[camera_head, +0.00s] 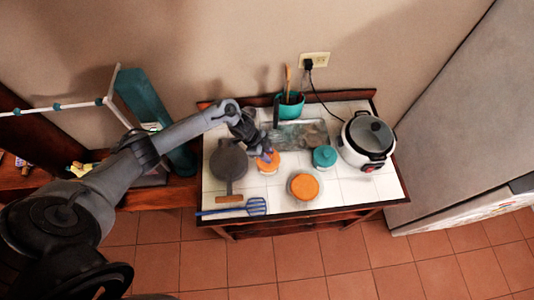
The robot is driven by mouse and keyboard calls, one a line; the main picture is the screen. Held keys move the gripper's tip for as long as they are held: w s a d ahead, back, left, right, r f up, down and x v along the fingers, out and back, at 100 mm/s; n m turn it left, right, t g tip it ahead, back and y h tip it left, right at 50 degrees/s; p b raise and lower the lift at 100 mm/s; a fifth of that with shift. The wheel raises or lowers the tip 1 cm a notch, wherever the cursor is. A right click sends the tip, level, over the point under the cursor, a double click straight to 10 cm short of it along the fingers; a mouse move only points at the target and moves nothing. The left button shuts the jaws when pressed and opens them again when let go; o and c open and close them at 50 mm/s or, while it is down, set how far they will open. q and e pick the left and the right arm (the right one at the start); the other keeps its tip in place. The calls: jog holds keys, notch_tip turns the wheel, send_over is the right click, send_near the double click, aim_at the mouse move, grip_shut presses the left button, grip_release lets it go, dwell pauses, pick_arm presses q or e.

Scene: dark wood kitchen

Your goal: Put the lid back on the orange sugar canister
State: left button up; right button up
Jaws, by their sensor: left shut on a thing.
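My left gripper (265,153) reaches over the counter from the left, pointing down. It is shut on an orange round lid (267,164), and its fingers partly cover it. Something pale shows just under this lid; whether the lid rests on it or is held above it I cannot tell. A larger round orange-topped container (304,186) with a pale rim stands to the right, nearer the front edge. Which of the two is the sugar canister I cannot tell. My right gripper is not in view.
A teal-lidded container (324,156) and a white rice cooker (367,140) stand to the right. White tiles (350,188) are clear at front right.

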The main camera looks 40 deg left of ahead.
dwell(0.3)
pick_arm(q)
jog(key=o, duration=1.6)
jog(key=shift+r, duration=0.15)
jog(key=shift+r+p, duration=0.4)
jog(key=shift+p, duration=0.15)
jog(key=shift+r+p, duration=2.9)
jog(key=shift+r, duration=0.1)
